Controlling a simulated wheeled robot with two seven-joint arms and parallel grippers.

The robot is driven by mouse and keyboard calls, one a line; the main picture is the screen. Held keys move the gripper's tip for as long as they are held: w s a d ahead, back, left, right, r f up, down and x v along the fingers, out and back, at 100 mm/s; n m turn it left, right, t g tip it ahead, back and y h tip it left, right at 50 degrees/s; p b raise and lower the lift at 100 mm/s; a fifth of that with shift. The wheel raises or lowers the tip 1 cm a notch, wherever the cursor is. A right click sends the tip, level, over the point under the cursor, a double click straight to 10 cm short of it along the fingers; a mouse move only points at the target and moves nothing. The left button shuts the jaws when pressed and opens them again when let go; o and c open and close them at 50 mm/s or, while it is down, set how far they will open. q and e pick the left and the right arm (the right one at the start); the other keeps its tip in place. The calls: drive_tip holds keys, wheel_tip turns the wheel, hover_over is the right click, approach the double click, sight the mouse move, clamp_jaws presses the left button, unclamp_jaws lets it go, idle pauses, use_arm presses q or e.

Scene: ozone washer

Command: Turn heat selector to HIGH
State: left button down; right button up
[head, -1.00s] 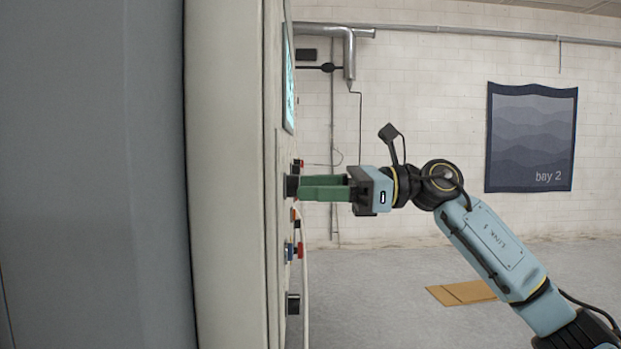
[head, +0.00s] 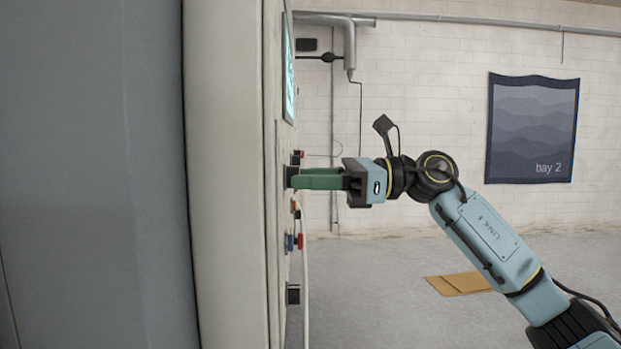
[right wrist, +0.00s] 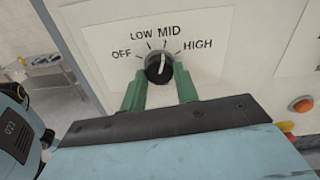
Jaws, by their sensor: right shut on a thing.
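The heat selector is a round black knob (right wrist: 158,69) on a white label plate (right wrist: 103,55) marked OFF, LOW, MID and HIGH. Its white pointer line points up, roughly toward the MID mark. In the head view the knob (head: 290,177) is seen edge-on at the panel. My right gripper (head: 297,181) reaches it from the right, level. Its green fingers are shut on the knob, one on each side; the wrist view also shows the gripper (right wrist: 160,88) there. The fingers hide the knob's sides. My left gripper is not in view.
Below the knob, red and blue buttons (head: 298,242) and another black knob (head: 293,294) stick out of the panel. A screen (head: 288,70) is above. An orange-red button (right wrist: 301,105) is at right in the wrist view. The floor right of the machine is mostly open.

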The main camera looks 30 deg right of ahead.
drive_tip(key=shift+m+p, duration=1.75)
drive_tip(key=shift+m, duration=2.05)
drive_tip(key=o, duration=1)
